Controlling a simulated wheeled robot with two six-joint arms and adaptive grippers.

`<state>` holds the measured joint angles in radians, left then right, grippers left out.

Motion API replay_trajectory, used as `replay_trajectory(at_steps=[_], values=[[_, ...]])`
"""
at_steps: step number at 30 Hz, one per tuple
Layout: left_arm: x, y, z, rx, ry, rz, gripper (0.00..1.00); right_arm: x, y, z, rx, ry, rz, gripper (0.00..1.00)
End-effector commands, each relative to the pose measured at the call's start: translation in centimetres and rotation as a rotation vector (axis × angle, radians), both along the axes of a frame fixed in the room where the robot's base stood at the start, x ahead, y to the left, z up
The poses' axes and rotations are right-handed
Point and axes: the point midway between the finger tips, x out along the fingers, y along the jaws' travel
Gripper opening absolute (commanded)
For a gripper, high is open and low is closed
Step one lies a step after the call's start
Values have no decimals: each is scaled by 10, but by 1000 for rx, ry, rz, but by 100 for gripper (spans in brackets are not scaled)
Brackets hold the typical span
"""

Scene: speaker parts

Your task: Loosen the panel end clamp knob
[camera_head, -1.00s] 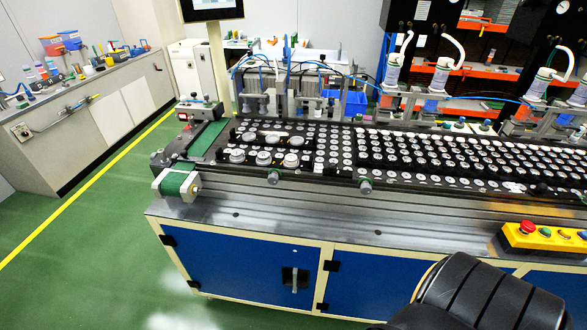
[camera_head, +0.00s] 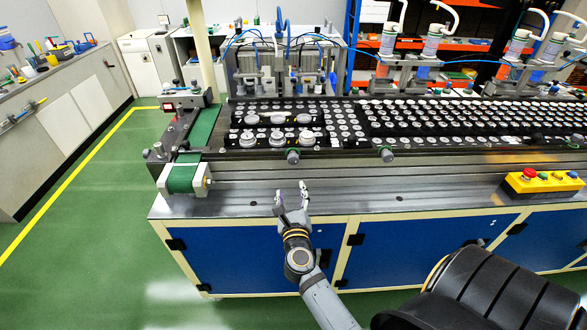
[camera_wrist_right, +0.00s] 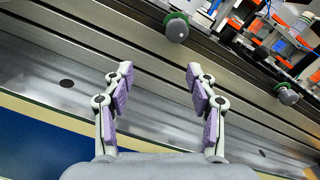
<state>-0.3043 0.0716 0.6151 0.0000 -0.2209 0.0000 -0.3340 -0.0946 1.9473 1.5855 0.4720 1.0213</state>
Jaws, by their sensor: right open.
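Two grey knobs with green collars stick out from the front rail of the conveyor line. The left knob (camera_head: 293,156) and the right knob (camera_head: 387,155) are apart; I cannot tell which is the panel end clamp knob. My right gripper (camera_head: 290,192) is open and empty, in front of and below the left knob, not touching it. In the right wrist view the open fingers (camera_wrist_right: 160,70) point toward the left knob (camera_wrist_right: 176,27), which lies just beyond the fingertips; the right knob (camera_wrist_right: 288,94) is off to the right. My left gripper is not in view.
The conveyor's metal ledge (camera_head: 350,200) runs below the rail, over blue cabinet doors (camera_head: 400,250). A yellow button box (camera_head: 540,183) stands at the right. A green belt end (camera_head: 185,176) juts out at the left. The space before the rail between them is clear.

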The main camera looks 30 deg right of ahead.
Motion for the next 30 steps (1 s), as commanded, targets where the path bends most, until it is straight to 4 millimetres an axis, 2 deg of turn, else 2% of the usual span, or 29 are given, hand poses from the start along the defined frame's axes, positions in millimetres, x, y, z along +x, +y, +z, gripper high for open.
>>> replay_trajectory(at_steps=[1, 3, 9, 14, 21, 25, 30], values=[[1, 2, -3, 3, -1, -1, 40, -3, -4, 12, 79, -54, -23, 58], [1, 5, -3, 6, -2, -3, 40, -5, -8, 23, 155, -101, -43, 58], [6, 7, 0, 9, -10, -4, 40, -2, -11, 29, 184, -121, -47, 58], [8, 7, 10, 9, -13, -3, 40, 20, -25, 33, 177, -120, -46, 58], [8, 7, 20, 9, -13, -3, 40, 63, -52, 31, 178, -119, -48, 58], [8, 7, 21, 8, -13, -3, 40, 78, -60, 29, 179, -118, -47, 58], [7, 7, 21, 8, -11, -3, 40, 84, -64, 28, 180, -118, -46, 58]])
